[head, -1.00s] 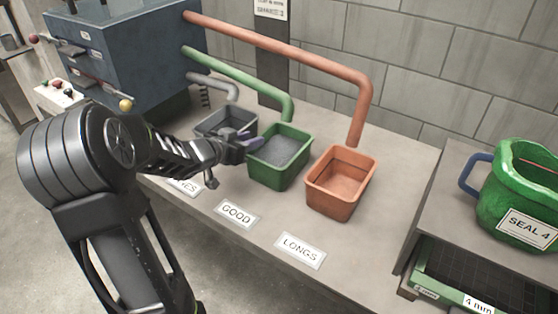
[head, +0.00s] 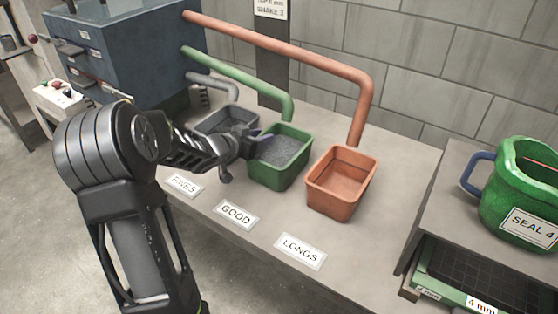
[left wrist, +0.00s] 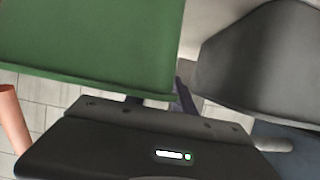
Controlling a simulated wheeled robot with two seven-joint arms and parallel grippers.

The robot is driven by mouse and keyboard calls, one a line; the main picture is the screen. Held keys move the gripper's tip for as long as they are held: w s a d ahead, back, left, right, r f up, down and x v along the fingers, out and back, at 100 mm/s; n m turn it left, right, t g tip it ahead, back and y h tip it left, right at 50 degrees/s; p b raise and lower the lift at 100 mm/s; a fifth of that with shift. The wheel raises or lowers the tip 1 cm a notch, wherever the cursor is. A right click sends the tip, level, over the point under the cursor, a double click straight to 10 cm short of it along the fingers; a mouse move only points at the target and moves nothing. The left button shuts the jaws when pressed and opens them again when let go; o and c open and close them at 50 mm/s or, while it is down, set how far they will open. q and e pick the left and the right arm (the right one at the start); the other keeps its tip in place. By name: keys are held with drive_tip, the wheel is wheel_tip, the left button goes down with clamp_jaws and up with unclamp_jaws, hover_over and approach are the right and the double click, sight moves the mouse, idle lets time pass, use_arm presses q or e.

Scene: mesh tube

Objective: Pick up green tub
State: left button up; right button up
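The green tub (head: 272,172), filled with grey granules, stands on the bench between a grey tub and an orange tub. In the left wrist view the green tub's wall (left wrist: 90,45) fills the upper left. One finger shows in the gap between the green and grey tubs; the other is partly hidden by the green tub. The fingers look apart. Whether they touch the wall cannot be told. My right gripper is not in view.
The grey tub (head: 212,122) is close on the left; it also shows in the left wrist view (left wrist: 260,55). The orange tub (head: 335,198) is to the right. A green pipe (head: 245,75) ends above the green tub's back. A green SEAL 4 bucket (head: 515,190) stands far right.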

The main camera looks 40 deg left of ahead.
use_arm(q)
clamp_jaws()
idle(1.3)
drive_tip(key=shift+r, duration=0.1)
